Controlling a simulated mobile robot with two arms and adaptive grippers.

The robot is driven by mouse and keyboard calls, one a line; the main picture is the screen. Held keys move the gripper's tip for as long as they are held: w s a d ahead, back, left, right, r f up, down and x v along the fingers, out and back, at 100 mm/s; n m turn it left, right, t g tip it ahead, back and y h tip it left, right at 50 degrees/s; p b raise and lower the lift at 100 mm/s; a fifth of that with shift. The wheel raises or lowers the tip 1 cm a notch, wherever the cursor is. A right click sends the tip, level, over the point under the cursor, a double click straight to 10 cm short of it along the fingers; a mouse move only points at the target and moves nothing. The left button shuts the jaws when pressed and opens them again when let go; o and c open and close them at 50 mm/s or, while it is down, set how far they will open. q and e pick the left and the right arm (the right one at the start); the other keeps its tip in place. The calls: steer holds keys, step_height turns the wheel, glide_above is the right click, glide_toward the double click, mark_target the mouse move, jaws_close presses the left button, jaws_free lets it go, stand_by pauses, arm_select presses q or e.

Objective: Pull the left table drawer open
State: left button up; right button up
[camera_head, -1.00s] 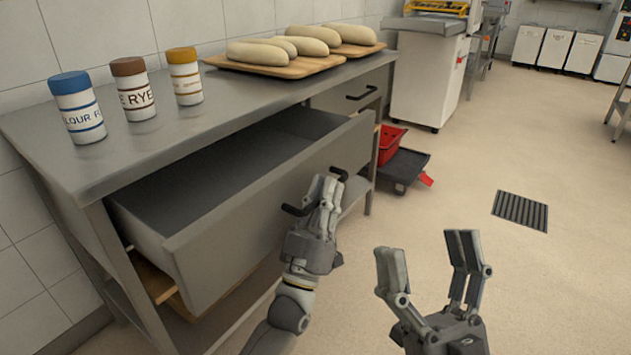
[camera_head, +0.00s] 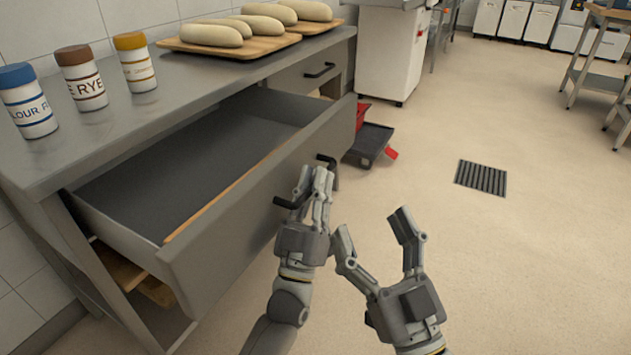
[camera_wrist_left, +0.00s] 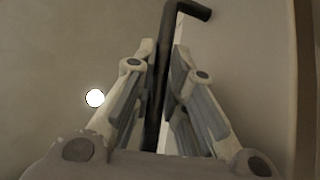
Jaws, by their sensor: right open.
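The left table drawer (camera_head: 215,245) is a grey metal drawer, pulled well out of the steel table, and its dark inside is empty. Its black bar handle (camera_head: 284,203) is partly hidden by my left gripper (camera_head: 313,180), which is shut on it. In the left wrist view the handle (camera_wrist_left: 186,8) runs between the two fingers of my left gripper (camera_wrist_left: 162,72). My right gripper (camera_head: 372,226) is open and empty, in front of the drawer and to the right of my left gripper.
On the tabletop (camera_head: 150,122) stand three jars (camera_head: 82,78) and boards (camera_head: 240,47) with several loaves. A second drawer (camera_head: 300,74) is shut at the right. The floor at right is clear around a drain grate (camera_head: 481,177).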

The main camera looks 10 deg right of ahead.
arm_select(q)
steer(key=shift+o, duration=0.4)
steer(key=v, duration=1.2)
steer(key=shift+s, duration=0.1)
